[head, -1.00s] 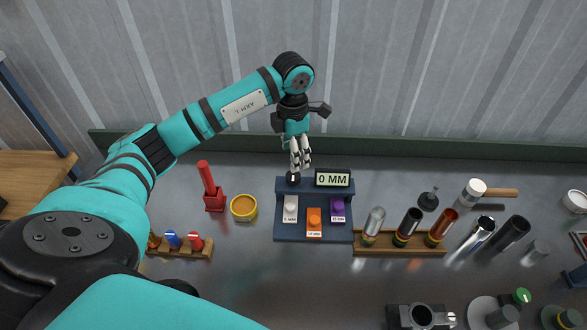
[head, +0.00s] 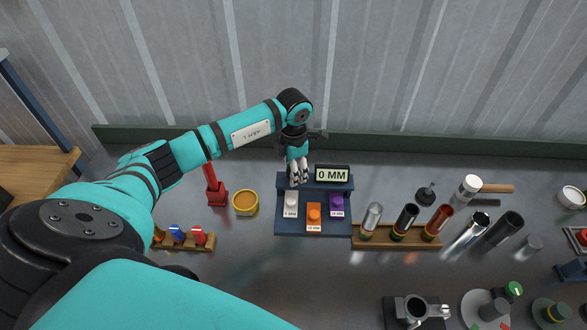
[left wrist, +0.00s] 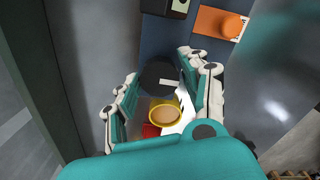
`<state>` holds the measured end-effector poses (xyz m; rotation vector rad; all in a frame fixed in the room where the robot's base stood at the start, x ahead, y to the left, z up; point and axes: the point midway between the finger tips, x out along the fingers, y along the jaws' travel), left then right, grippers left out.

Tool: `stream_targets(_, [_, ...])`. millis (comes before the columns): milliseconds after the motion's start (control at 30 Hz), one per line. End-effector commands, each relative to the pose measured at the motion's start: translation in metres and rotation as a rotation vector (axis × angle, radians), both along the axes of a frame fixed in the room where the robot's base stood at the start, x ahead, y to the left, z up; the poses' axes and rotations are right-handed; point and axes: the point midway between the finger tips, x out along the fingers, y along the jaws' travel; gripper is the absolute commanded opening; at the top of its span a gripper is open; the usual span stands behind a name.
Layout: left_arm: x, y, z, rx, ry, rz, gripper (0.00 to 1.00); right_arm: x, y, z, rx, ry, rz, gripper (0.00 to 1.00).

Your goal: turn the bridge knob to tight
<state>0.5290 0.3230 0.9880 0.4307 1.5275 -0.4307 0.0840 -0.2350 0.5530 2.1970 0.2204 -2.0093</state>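The black round knob (left wrist: 158,78) with a white pointer mark shows between my left fingers in the left wrist view. The pointer lies toward the right of that picture. I cannot read any "tight" label. My left gripper (left wrist: 158,85) is open, one finger on each side of the knob, with a gap at the left finger. Contact at the right finger is unclear. In the head view my left gripper (head: 299,176) points down over the left end of the blue stand's (head: 285,229) raised bar and hides the knob. The display (head: 333,175) reads 0 MM. My right gripper is not in view.
A wooden rack (head: 397,238) with tubes stands close at right. The wall is behind.

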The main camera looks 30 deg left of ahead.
Motion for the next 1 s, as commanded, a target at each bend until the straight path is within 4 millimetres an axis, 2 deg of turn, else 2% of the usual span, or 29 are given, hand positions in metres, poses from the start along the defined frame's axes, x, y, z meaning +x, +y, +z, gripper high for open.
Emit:
stream_targets(33, [0.0,0.0,0.0,0.0,0.0,0.0,0.37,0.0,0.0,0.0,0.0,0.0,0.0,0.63])
stream_targets(267, [0.0,0.0,0.001,0.0,0.0,0.0,0.07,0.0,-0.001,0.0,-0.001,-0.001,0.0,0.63])
stream_targets(467, [0.0,0.0,0.0,0.001,-0.001,-0.013,0.07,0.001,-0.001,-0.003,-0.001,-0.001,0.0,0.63])
stream_targets(633, [0.001,0.001,-0.002,0.003,-0.002,-0.069,0.07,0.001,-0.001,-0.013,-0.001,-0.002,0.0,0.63])
stream_targets(1000, [0.001,0.001,-0.005,0.002,-0.004,-0.356,0.07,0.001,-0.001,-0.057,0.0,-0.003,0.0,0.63])
